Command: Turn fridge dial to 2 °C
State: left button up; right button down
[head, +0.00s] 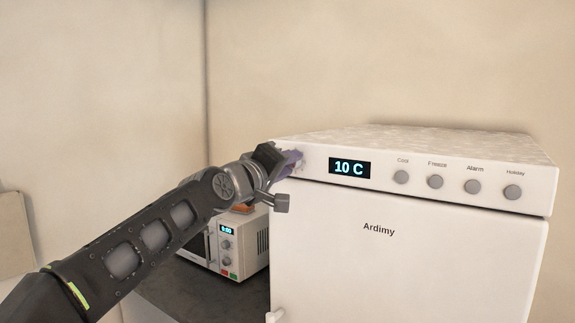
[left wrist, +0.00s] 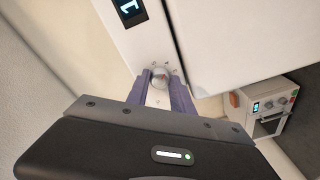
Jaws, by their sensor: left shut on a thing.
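The white fridge (head: 410,260) has a top panel with a display (head: 349,168) that reads 10 C. The dial (left wrist: 160,74) is a round grey knob on that panel, with small marks around it, seen in the left wrist view. My left gripper (head: 295,163) is at the panel's left end, left of the display. Its two purple fingers (left wrist: 160,82) are shut on the dial, one on each side. In the head view the gripper mostly hides the dial.
Several grey buttons, including Cool (head: 401,177) and Humidity (head: 513,192), line the panel's right part. A microwave (head: 240,245) stands on a dark counter (head: 190,288) left of the fridge, below my left arm. A wall is close behind.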

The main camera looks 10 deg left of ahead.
pick_arm(q)
grip_shut()
jog(key=shift+f, duration=0.1)
jog(key=shift+f+m+b, duration=0.15)
jog(key=shift+m+b, duration=0.55)
jog(key=shift+b, duration=0.3)
jog(key=shift+a+f+m+b, duration=0.1)
jog(key=shift+m+b, duration=1)
jog(key=shift+b, duration=0.05)
jog(key=m+b, duration=0.3)
jog(key=m, duration=0.1)
jog(key=shift+w+m+t+h+b, duration=0.1)
jog(key=shift+m+t+h+b, duration=0.2)
jog(key=shift+m+b, duration=0.1)
jog(key=m+h+b, duration=0.1)
jog(key=m+b, duration=0.1)
jog(key=m, duration=0.3)
jog(key=shift+a, duration=0.1)
jog(key=shift+m+h+b, duration=0.5)
jog(key=shift+m+b, duration=0.3)
jog(key=shift+m, duration=2.1)
